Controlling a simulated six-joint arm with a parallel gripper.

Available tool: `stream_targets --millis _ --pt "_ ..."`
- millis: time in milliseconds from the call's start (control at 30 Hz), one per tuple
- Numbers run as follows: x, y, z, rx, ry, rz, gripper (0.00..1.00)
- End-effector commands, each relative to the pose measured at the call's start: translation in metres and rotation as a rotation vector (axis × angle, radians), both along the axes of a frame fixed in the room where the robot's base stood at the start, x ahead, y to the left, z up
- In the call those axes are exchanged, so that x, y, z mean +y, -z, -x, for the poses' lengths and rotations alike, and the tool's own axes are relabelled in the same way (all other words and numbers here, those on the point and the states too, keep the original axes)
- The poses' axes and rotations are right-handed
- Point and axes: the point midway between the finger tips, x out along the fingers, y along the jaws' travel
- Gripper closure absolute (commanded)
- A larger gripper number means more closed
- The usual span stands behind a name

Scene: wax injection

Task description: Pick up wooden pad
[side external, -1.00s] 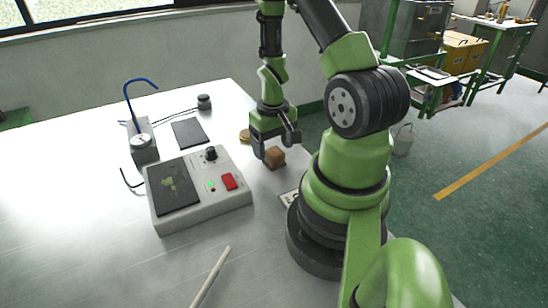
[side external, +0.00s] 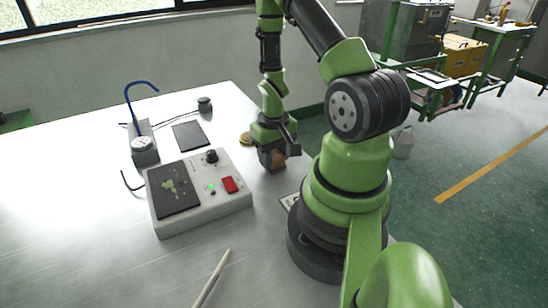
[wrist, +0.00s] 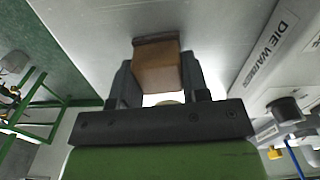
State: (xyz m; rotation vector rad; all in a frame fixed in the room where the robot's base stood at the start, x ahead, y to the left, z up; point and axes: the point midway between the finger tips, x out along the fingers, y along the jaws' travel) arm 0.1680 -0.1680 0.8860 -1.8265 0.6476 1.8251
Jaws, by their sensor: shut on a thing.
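The wooden pad (side external: 278,160) is a small brown block near the table's far right edge, partly hidden by my gripper in the side view. My gripper (side external: 273,162) is low over the table with its fingers around the block. In the wrist view, the wooden pad (wrist: 157,68) sits between the two dark fingers of my gripper (wrist: 158,85), which touch its sides. I cannot tell whether the block is touching the table.
A grey die warmer box (side external: 230,205) with a dark plate and red switch stands left of my gripper. A round tan item (side external: 245,138) lies just behind. A dark flat pad (side external: 189,135) and a gauge unit (side external: 143,148) with a blue tube are farther left. A pale rod (side external: 213,277) lies in front.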

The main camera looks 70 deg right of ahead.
Motion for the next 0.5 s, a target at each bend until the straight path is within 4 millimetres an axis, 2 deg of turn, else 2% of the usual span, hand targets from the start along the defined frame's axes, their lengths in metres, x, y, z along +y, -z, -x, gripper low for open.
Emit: stream_targets --millis 133,267,500 --pt "0.0 -0.007 0.0 -0.001 0.0 0.002 0.82" --pt "-0.001 -0.023 -0.001 -0.003 0.001 0.005 0.82" --pt "-0.001 -0.067 -0.001 -0.005 0.0 0.007 0.82"
